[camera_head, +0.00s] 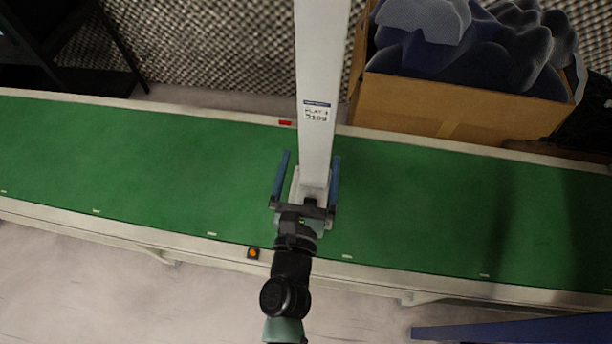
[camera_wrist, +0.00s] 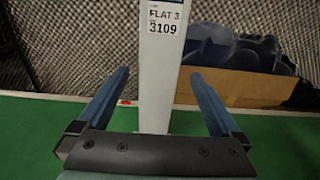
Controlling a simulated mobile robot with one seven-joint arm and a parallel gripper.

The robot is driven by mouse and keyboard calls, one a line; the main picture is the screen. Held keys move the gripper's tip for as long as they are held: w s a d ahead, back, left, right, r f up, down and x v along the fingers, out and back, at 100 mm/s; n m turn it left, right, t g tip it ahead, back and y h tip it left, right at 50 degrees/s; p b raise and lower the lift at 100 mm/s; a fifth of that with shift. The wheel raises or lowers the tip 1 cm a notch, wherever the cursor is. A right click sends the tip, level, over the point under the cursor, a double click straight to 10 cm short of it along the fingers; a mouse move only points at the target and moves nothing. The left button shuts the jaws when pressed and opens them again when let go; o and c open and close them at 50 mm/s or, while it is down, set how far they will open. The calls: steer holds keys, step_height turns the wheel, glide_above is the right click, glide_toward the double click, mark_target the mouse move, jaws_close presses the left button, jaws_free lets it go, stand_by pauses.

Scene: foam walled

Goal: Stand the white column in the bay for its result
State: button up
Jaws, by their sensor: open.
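The tall white column (camera_head: 318,70) stands on the green belt and runs out of the top of the head view. It also shows in the wrist view (camera_wrist: 157,85), upright, with a label reading "FLAT 3 3109". My gripper (camera_head: 311,157) is open, with one blue finger on each side of the column. In the wrist view the fingers of my gripper (camera_wrist: 160,75) show gaps to the column on both sides. The column's foot is partly hidden by my gripper. I cannot make out any bay in these views.
The green conveyor (camera_head: 130,165) runs across the view with pale side rails, clear to left and right. Behind it stands a cardboard box (camera_head: 465,108) of dark foam. A dark frame (camera_head: 75,45) is at upper left, a blue object (camera_head: 520,330) at lower right.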

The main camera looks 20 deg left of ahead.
steer(key=v, duration=0.4)
steer(key=p, duration=0.7)
glide_toward(316, 104)
steer(key=p+x, duration=0.1)
steer(key=x, duration=0.7)
steer(key=shift+a+f, duration=0.1)
steer(key=shift+f, duration=0.1)
steer(key=shift+w+a+r, duration=0.1)
steer(key=shift+w+r, duration=0.1)
steer(key=shift+w, duration=0.35)
steer(key=shift+p+x, duration=0.3)
steer(key=shift+x, duration=1.85)
steer(key=shift+r, duration=0.15)
jaws_close()
steer(key=shift+w+r, duration=0.15)
steer(key=shift+r, duration=0.25)
